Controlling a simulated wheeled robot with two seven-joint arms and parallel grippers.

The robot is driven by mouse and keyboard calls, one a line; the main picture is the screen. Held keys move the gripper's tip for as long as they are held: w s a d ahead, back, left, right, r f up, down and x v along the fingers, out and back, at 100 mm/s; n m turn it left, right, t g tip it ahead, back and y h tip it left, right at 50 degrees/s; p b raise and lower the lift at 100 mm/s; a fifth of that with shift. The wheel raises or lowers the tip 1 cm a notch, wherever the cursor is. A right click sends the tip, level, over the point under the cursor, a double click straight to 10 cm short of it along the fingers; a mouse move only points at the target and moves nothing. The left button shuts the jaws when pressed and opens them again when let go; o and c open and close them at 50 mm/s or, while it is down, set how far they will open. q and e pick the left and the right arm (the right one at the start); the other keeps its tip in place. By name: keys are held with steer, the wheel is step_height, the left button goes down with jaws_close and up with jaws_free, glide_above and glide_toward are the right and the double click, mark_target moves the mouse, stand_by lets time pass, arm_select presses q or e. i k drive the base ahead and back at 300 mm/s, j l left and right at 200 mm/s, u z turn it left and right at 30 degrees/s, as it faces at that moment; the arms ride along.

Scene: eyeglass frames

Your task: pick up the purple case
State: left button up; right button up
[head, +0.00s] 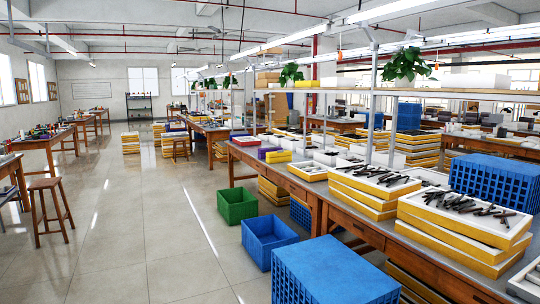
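A small purple case (268,152) lies on the long wooden workbench (300,185), near its left edge at mid-distance. It sits beside a yellow box (279,157) and behind it in the row is a red item (246,141). Another purple object (174,127) shows farther back, small, by the stacked yellow trays; I cannot tell what it is. Neither of my grippers is in view.
A green crate (237,206), a blue crate (268,240) and a large blue crate (335,275) stand on the floor along the bench. Stacked yellow trays (465,240) fill its near end. A stool (50,208) stands left. The aisle floor (130,220) is clear.

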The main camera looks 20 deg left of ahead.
mark_target(262, 152)
steer(key=i+j+u, duration=0.65)
steer(key=i, duration=0.15)
steer(key=i+j+u, duration=0.1)
steer(key=i+u, duration=0.6)
steer(key=i, duration=1.65)
steer(key=i+z, duration=0.1)
steer(key=i, duration=0.65)
steer(key=i+j+z, duration=0.1)
steer(key=i, duration=0.6)
steer(key=i+l+z, duration=0.2)
steer(key=i, duration=0.35)
steer(key=i+j+z, duration=0.2)
steer(key=i, duration=0.35)
steer(key=i+z, duration=0.2)
steer(key=i, duration=0.35)
steer(key=i+j+z, duration=0.2)
steer(key=i, duration=0.3)
steer(key=i+j+z, duration=0.2)
steer(key=i, duration=0.35)
steer(key=i+j+z, duration=0.15)
steer(key=i+z, duration=0.3)
steer(key=i+j+z, duration=0.2)
steer(key=z, duration=0.25)
steer(key=i+j+z, duration=0.2)
steer(key=j+z, duration=0.25)
steer(key=i+j+z, duration=0.2)
steer(key=j+z, duration=0.25)
